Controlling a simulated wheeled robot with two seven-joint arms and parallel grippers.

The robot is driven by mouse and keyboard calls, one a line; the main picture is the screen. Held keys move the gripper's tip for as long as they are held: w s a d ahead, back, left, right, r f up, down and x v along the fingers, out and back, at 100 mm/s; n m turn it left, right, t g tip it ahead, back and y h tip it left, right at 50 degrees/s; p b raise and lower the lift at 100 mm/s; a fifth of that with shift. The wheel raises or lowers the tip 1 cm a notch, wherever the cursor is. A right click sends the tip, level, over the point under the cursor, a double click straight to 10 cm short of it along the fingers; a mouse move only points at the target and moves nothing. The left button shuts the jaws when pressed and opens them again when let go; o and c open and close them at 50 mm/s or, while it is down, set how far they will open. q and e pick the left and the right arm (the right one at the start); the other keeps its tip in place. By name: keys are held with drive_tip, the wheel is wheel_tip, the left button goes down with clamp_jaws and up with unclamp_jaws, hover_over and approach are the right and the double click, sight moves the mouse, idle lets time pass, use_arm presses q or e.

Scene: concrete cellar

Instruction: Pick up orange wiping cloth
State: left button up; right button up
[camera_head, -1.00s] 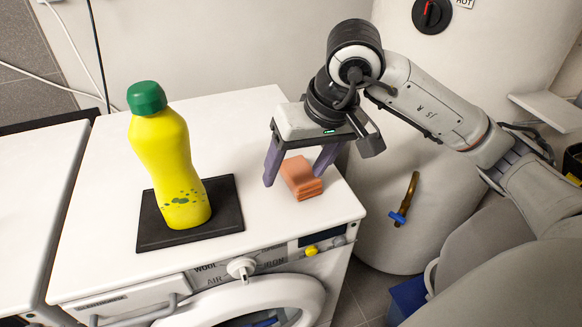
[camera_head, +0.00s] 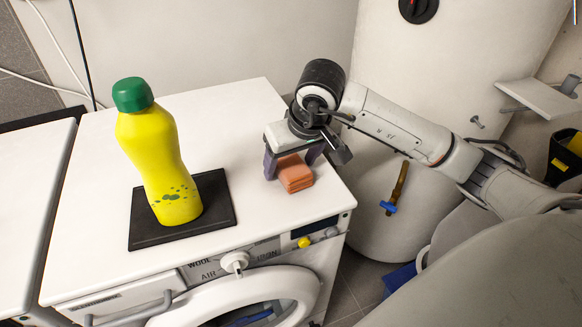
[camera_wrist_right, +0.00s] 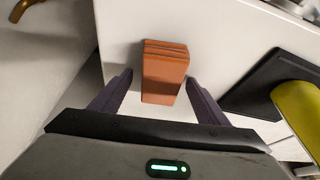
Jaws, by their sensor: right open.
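The orange wiping cloth (camera_head: 296,176) is a small folded stack lying on the white top of the washing machine, near its right front corner. In the right wrist view the cloth (camera_wrist_right: 164,72) lies between and slightly beyond the fingertips. My right gripper (camera_head: 291,172) is open, with its two dark purple fingers low around the cloth's back part. In the right wrist view the gripper (camera_wrist_right: 160,78) shows a gap on each side of the cloth. My left gripper is not in view.
A yellow bottle with a green cap (camera_head: 160,150) stands on a black mat (camera_head: 218,205) left of the cloth. The washing machine's top (camera_head: 225,125) is otherwise clear. A white tank (camera_head: 425,110) with a brass tap (camera_head: 396,188) stands to the right.

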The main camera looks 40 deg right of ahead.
drive_tip(key=shift+f, duration=0.15)
idle(0.4)
drive_tip(key=c, duration=1.1)
